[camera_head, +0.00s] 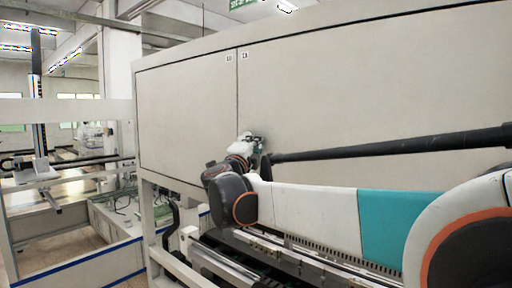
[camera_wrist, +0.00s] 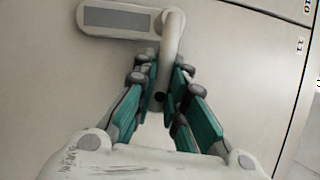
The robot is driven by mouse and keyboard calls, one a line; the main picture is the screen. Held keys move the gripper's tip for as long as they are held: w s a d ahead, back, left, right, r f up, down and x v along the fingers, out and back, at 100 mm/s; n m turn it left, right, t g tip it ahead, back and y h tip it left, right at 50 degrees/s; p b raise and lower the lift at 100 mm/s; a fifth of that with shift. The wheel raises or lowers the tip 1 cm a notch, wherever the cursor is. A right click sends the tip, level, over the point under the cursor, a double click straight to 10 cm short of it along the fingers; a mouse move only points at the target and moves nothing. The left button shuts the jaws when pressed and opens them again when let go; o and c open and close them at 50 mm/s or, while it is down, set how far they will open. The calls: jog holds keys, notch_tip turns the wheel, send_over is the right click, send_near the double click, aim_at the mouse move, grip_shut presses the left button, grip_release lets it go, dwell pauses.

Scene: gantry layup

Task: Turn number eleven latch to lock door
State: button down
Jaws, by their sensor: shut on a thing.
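The latch (camera_wrist: 120,19) is a pale bracket with a grey flat face, fixed on the beige door panel marked 11 (camera_wrist: 55,75). Its curved, rod-like handle (camera_wrist: 173,35) runs down between the teal-padded fingers in the wrist view. My gripper (camera_wrist: 166,68) is shut on this handle, whose lower end is partly hidden by the fingers. In the head view my gripper (camera_head: 258,144) is against the large cabinet front, just right of the seam between two panels. The latch is too small and covered to make out there.
A neighbouring panel marked 10 (camera_wrist: 285,5) lies across a thin seam in the wrist view. In the head view a long dark bar (camera_head: 390,146) crosses the cabinet front on the right. A gantry frame (camera_head: 40,130) stands at the left.

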jog(key=shift+w+a+f+m+h+b, duration=0.25)
jog(key=shift+f+m+h+b, duration=0.65)
jog(key=shift+m, duration=1.05)
jog(key=shift+w+a+f+m+h+b, duration=0.2)
jog(key=shift+a+f+m+h+b, duration=0.25)
jog(key=shift+m+h+b, duration=1.1)
jog(key=shift+w+a+f+m+h+b, duration=0.2)
jog(key=shift+f+m+h+b, duration=0.5)
jog(key=shift+m, duration=1.6)
jog(key=c, duration=1.9)
grip_release()
jog(key=v, duration=1.2)
jog(key=shift+c, duration=0.2)
